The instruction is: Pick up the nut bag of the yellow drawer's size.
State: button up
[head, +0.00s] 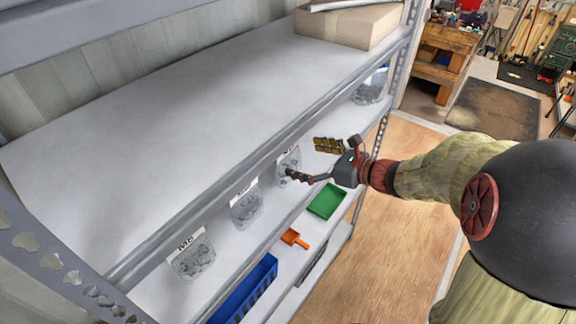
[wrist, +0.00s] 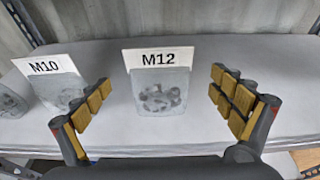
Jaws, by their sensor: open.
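Clear bags of grey nuts with white label cards stand in a row on a shelf below the top board. In the wrist view, the bag labelled M12 (wrist: 160,92) stands upright between my open fingers, ahead of them. The bag labelled M10 (wrist: 56,92) is to its left, and part of another bag (wrist: 15,100) shows at the left edge. In the head view, my gripper (head: 314,160) is open beside the bag nearest it (head: 288,165). Two more bags (head: 246,208) (head: 193,258) stand nearer the camera, their labels hard to read. No yellow drawer is in view.
The top shelf board (head: 180,110) overhangs the bags, with a cardboard box (head: 350,25) at its far end. A clear container (head: 370,88) stands farther along the bag shelf. Below are a green tray (head: 327,201), an orange scoop (head: 294,238) and a blue bin (head: 245,292).

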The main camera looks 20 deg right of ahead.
aim_at(289, 153)
jog(key=x, duration=0.6)
jog(key=shift+r, duration=0.15)
jog(key=shift+c, duration=1.2)
jog(key=c, duration=1.5)
jog(key=shift+r, duration=0.15)
jog(key=shift+c, duration=0.4)
